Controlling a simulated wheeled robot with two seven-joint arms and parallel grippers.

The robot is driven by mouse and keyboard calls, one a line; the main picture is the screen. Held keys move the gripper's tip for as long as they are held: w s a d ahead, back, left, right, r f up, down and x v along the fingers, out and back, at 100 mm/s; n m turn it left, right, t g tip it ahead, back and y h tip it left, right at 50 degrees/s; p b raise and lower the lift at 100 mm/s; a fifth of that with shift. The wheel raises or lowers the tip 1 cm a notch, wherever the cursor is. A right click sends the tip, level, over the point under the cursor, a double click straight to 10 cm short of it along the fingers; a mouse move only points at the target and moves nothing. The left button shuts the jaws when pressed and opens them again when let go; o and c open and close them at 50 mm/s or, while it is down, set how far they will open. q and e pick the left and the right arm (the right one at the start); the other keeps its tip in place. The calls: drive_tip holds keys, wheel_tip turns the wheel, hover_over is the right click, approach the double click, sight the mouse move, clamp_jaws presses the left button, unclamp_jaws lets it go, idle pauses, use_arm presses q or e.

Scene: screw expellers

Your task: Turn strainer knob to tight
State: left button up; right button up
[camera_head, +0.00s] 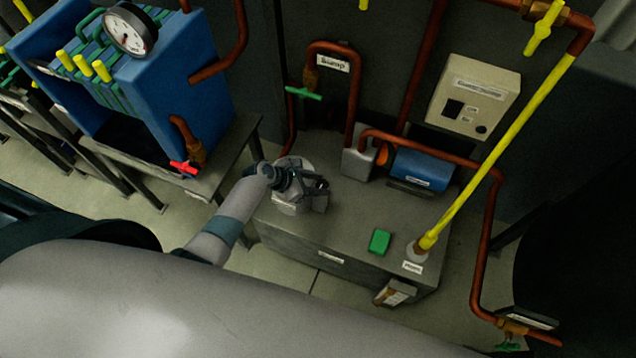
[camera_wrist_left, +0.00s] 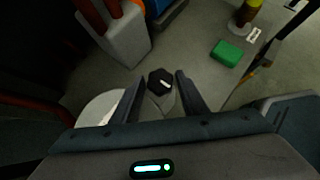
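A black six-sided knob (camera_wrist_left: 160,82) with a short white mark on its face shows in the left wrist view. It sits on a pale stem or body just beyond my left fingertips. My left gripper (camera_wrist_left: 158,88) is open, with one finger to each side of the knob. Small gaps seem to show beside the knob, and I cannot tell whether either finger touches it. My right gripper is not in view.
A pale round cover (camera_wrist_left: 98,108) lies left of the fingers. A green block (camera_head: 379,241) stands on the tank's right part. A blue motor (camera_head: 421,169), copper pipes and a yellow pipe (camera_head: 485,170) rise behind and to the right. A blue filter press (camera_head: 185,80) stands left.

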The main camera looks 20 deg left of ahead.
use_arm(q)
drive_tip(key=c, duration=0.8)
